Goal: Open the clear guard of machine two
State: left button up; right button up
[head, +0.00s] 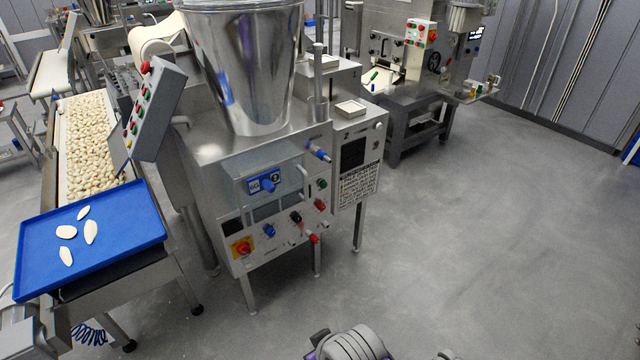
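The machine (205,155) in the middle, with a large steel hopper (243,75) on top, carries a blue label (263,182) that seems to read 2. A see-through, box-like guard (290,172) sits on its front around the label and a blue knob; it looks closed. Below it are a red emergency button on yellow (242,247) and several coloured knobs. Neither gripper can be made out. A grey rounded part at the bottom edge seems to be my own arm.
A blue tray (130,215) with several pale pasta pieces stands at the left, beside a conveyor full of pieces (88,140). A tilted control panel (158,110) stands by the hopper. Another machine (415,50) is at the back. The floor (470,230) to the right is clear.

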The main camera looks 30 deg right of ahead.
aim_at(304, 197)
jog(key=z, duration=0.85)
jog(key=i+u, duration=0.4)
jog(key=i+l+u, duration=0.2)
jog(key=u, duration=0.2)
jog(key=i, duration=0.05)
